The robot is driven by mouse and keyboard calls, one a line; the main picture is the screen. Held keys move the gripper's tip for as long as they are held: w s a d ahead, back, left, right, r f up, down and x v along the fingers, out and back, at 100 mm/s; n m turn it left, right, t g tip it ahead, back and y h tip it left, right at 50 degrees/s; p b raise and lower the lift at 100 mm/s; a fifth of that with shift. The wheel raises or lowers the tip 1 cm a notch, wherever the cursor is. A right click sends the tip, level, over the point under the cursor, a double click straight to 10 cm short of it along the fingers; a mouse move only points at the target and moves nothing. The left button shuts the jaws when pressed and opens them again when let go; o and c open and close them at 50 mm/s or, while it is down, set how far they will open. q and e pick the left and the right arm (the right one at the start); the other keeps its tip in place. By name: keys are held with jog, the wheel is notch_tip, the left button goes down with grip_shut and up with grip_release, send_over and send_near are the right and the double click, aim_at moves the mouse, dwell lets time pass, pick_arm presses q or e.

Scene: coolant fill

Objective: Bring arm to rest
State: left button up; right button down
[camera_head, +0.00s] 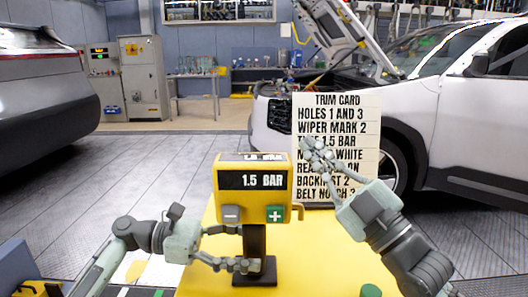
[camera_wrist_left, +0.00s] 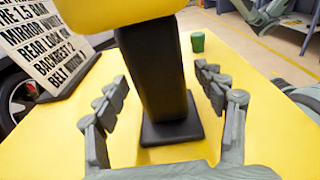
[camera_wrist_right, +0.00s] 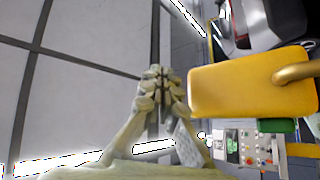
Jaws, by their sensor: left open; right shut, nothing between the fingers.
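My left gripper (camera_head: 243,248) is open, with its fingers on either side of the black post (camera_head: 255,240) of a yellow gauge unit. In the left wrist view, the post (camera_wrist_left: 150,75) stands between the spread fingers (camera_wrist_left: 165,100), with gaps on both sides. My right gripper (camera_head: 316,152) is raised in front of the trim card (camera_head: 340,110), to the upper right of the gauge unit. Its fingers (camera_wrist_right: 160,88) are together and empty in the right wrist view. The yellow gauge head (camera_head: 251,205) reads 1.5 BAR and has grey minus and green plus buttons.
The yellow table (camera_head: 325,255) bears the gauge unit and a green cup (camera_head: 370,290), also in the left wrist view (camera_wrist_left: 198,41). Grey cabinets (camera_head: 145,78) stand at the back.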

jog(key=w+d+f+m+h, duration=0.1)
jog(key=w+d+f+h, duration=0.3)
jog(key=d, duration=0.2)
jog(key=w+d+f+m+t+h, duration=0.1)
jog(key=w+d+f+m+h, duration=0.1)
jog(key=w+d+f+h, duration=0.2)
jog(key=shift+d+f+h, duration=0.3)
jog(key=shift+d+f, duration=0.4)
jog(key=shift+d, duration=0.95)
